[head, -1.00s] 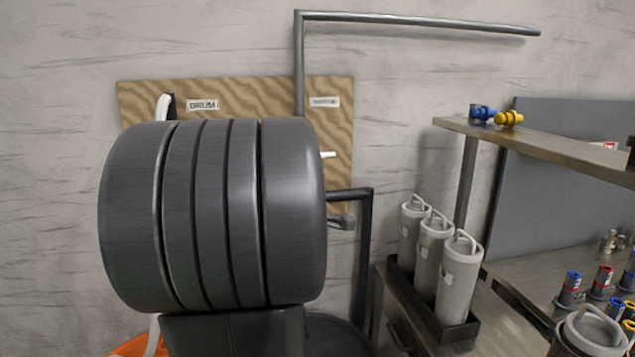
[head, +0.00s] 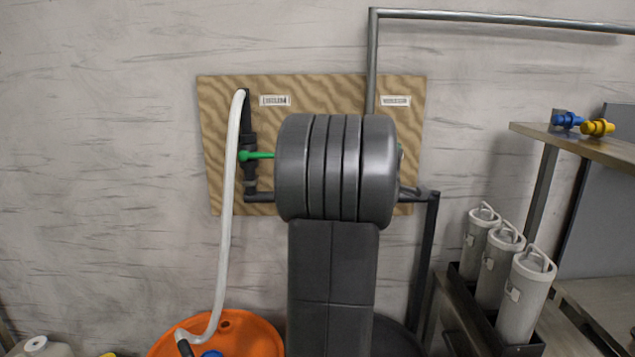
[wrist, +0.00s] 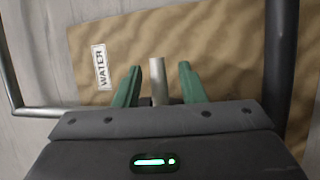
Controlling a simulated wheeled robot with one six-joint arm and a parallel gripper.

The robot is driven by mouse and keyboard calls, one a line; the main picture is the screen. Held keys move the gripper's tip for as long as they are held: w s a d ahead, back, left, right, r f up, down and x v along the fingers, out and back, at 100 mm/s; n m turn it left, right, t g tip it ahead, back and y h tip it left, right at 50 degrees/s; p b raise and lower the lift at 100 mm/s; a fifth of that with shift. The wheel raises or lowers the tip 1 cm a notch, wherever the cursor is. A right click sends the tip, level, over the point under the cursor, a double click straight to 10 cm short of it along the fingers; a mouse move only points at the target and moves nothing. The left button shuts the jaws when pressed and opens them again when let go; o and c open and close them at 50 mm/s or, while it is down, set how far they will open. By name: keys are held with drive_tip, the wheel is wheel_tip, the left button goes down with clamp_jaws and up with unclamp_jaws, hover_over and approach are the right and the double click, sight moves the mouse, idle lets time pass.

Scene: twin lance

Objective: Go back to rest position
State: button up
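In the wrist view my gripper (wrist: 158,84) shows two green fingers standing apart. A pale grey cylindrical bar (wrist: 157,78) shows between them, with a gap on each side. The wooden board (wrist: 215,50) with its WATER label (wrist: 101,66) is behind them. In the head view my own dark grey arm blocks the centre, and my gripper is hidden behind it.
The head view shows the board (head: 222,100), a green lever (head: 260,155), a white hose (head: 228,210) and an orange drum (head: 240,335). Grey canisters (head: 525,290) and shelves (head: 590,147) stand right. A metal pipe (head: 500,20) runs above.

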drive_tip(key=shift+w+d+r, duration=0.1)
drive_tip(key=shift+w+d, duration=0.2)
drive_tip(key=shift+w, duration=0.3)
drive_tip(key=b+v, duration=0.1)
drive_tip(key=v, duration=1.2)
drive_tip(key=x, duration=1.3)
drive_tip(key=shift+w+n+b, duration=0.1)
drive_tip(key=shift+n+b, duration=0.2)
drive_tip(key=shift+b, duration=0.05)
drive_tip(key=shift+s+r+n+t+b, duration=0.2)
drive_tip(key=shift+r+n+t+b, duration=0.15)
drive_tip(key=shift+b, duration=0.4)
drive_tip(key=shift+a+r+n+b, duration=0.1)
drive_tip(key=shift+r+n+b, duration=0.2)
drive_tip(key=shift+n+b, duration=0.35)
